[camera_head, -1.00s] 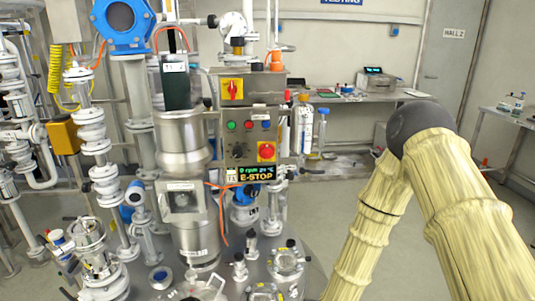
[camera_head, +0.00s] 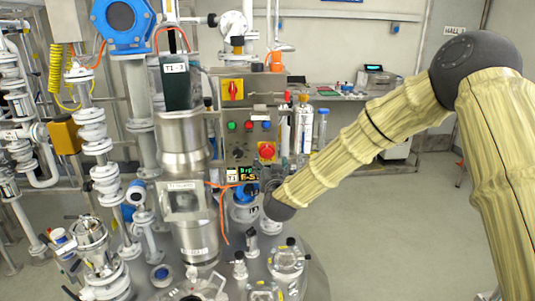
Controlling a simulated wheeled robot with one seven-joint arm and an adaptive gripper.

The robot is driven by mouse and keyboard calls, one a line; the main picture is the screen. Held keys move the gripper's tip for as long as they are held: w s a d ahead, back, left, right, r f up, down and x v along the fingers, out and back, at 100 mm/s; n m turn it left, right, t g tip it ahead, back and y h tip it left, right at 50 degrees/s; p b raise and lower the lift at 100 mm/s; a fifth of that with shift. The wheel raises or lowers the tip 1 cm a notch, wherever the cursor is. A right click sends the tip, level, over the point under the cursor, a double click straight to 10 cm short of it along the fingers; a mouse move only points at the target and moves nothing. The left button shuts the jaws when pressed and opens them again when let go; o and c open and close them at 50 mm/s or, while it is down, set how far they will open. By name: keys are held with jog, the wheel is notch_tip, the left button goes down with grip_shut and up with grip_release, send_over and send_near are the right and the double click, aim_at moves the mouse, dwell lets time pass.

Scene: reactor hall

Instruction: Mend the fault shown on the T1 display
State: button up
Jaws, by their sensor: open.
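The T1 display (camera_head: 242,174) sits at the bottom of the steel control box. Its right part is now covered by my arm's end; the start of yellow "E-STOP" text still shows. The red emergency-stop button (camera_head: 266,150) on its yellow plate is just above the display. The box also bears a red-and-yellow rotary switch (camera_head: 232,89), a green button (camera_head: 232,126), a red button (camera_head: 249,125) and a black knob (camera_head: 238,153). My gripper (camera_head: 274,175) is small and dark, just below the emergency-stop button; it is open. I cannot tell whether it touches anything.
A steel reactor column (camera_head: 185,145) stands left of the box, with pipes and valves further left. Several vessel-top fittings (camera_head: 286,258) stand below. A back bench (camera_head: 345,95) holds bottles and a device. The floor at right is clear.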

aim_at(267, 154)
jog(key=w, duration=0.2)
jog(key=w+p, duration=0.1)
jog(key=w, duration=0.2)
jog(key=w+a, duration=0.1)
jog(key=w, duration=0.2)
jog(key=shift+p, duration=0.35)
jog(key=shift+f, duration=0.1)
jog(key=c, duration=1)
